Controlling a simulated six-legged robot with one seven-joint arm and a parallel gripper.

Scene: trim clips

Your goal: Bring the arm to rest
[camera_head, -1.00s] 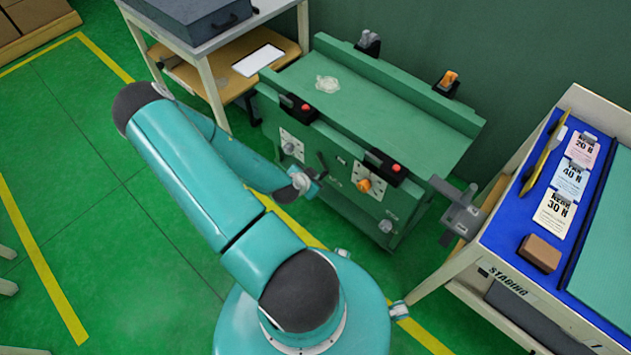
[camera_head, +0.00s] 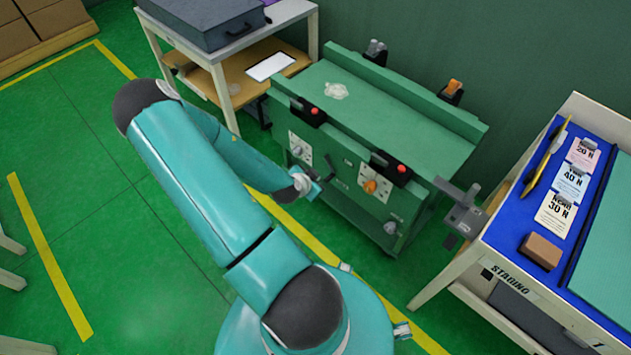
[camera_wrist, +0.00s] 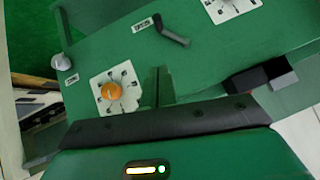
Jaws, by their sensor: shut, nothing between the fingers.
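My arm is folded, with its teal links running up-left from the base and back down toward the bench. My gripper (camera_head: 314,190) is small in the head view, in front of the green bench (camera_head: 400,125), and appears apart from it. In the wrist view its body fills the bottom, and the narrow fingers (camera_wrist: 160,86) look shut with nothing between them. Beyond them is the bench front with an orange knob (camera_wrist: 111,90) on a white plate and a black lever (camera_wrist: 171,31). Whether the gripper touches the panel is hard to tell.
The staging table (camera_head: 520,262) with cards and a brown block (camera_head: 541,250) stands at right. A grey case (camera_head: 205,22) sits on a table at the back left. A grey bracket (camera_head: 463,212) juts from the bench's right end. Green floor is open at left.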

